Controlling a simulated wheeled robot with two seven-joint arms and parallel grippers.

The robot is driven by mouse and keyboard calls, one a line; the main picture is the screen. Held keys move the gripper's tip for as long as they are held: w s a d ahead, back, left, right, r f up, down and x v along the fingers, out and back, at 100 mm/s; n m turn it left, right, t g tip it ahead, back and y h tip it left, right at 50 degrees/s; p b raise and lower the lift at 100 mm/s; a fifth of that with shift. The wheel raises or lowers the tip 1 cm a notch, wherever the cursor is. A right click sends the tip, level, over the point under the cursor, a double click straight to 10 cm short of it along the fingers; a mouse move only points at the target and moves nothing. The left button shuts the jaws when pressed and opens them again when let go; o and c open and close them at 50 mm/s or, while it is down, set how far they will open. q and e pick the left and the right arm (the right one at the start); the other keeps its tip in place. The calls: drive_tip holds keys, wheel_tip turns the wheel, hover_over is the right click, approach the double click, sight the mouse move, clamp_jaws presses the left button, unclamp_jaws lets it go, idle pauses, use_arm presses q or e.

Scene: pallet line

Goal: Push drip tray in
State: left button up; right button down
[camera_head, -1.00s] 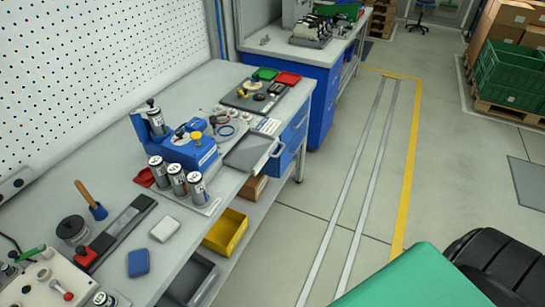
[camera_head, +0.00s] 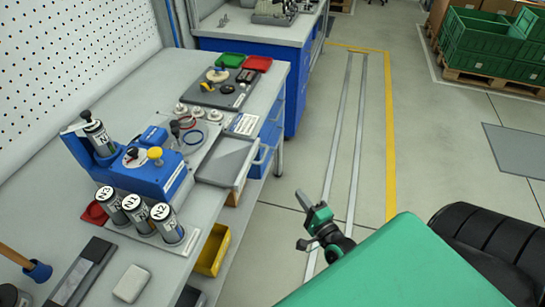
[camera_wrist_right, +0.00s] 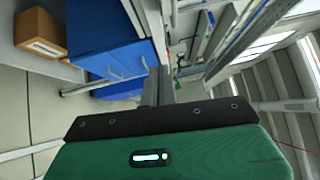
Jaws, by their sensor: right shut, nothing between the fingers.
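The drip tray (camera_head: 228,160) is a flat grey tray beside the blue machine (camera_head: 135,165). The tray is not clearly made out in the right wrist view. My left gripper is not in view.
Blue drawers (camera_head: 268,140) lie behind the tray's outer end. A yellow bin (camera_head: 213,250) sits below the bench edge. The aisle floor (camera_head: 300,265) is clear.

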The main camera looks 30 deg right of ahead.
sight(246, 157)
drive_tip(key=w+a+r+p, duration=0.1)
drive_tip(key=w+r+p, duration=0.3)
drive_tip(key=w, duration=0.9)
drive_tip(key=shift+a+r+m+t, duration=0.15)
drive_tip(key=shift+a+m+t, duration=0.15)
drive_tip(key=shift+a+m, duration=0.1)
drive_tip(key=shift+w, duration=0.15)
drive_tip(key=w+a, duration=0.3)
drive_tip(key=w+a+b, duration=0.1)
drive_tip(key=w+a, duration=0.2)
drive_tip(key=w, duration=0.1)
drive_tip(key=shift+d, duration=0.1)
drive_tip(key=shift+s, duration=0.1)
